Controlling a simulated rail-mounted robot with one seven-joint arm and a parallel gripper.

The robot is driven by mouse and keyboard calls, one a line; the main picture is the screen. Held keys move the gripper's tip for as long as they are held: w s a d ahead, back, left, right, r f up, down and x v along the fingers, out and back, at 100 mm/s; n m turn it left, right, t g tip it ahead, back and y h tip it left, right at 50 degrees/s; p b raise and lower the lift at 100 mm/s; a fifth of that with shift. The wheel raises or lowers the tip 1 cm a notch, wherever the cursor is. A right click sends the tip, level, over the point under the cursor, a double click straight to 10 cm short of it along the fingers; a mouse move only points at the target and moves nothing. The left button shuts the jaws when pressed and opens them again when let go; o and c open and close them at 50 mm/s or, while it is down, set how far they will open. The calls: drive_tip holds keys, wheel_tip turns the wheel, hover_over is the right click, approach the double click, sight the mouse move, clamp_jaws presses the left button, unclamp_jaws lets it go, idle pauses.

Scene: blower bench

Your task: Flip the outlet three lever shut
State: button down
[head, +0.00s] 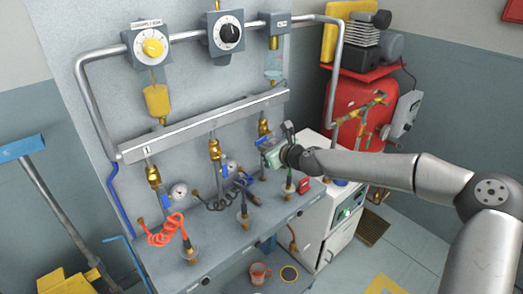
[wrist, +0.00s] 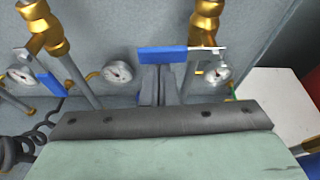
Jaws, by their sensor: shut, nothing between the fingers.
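The outlet three valve is the rightmost brass valve on the manifold in the head view (head: 263,128). Its brass body shows in the wrist view (wrist: 206,22). Its lever has a blue grip (wrist: 162,55) that points left, roughly crosswise to the pipe below the valve. My gripper (wrist: 160,88) is shut and empty. Its fingertips are right at the lower edge of the blue grip; I cannot tell if they touch. In the head view my gripper (head: 268,150) is in front of the third outlet and hides part of it.
The second outlet's brass valve (wrist: 42,28) with its blue lever (wrist: 50,82) hanging down is to the left. Pressure gauges (wrist: 118,70) and (wrist: 218,73) flank the lever. Black coiled hose (wrist: 12,148) is at lower left. A red tank (head: 352,112) stands right of the bench.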

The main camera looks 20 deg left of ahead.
drive_tip(key=shift+s+r, duration=0.1)
idle(0.6)
drive_tip(key=shift+s+a+r, duration=0.15)
drive_tip(key=shift+s+a, duration=0.2)
drive_tip(key=shift+s, duration=0.3)
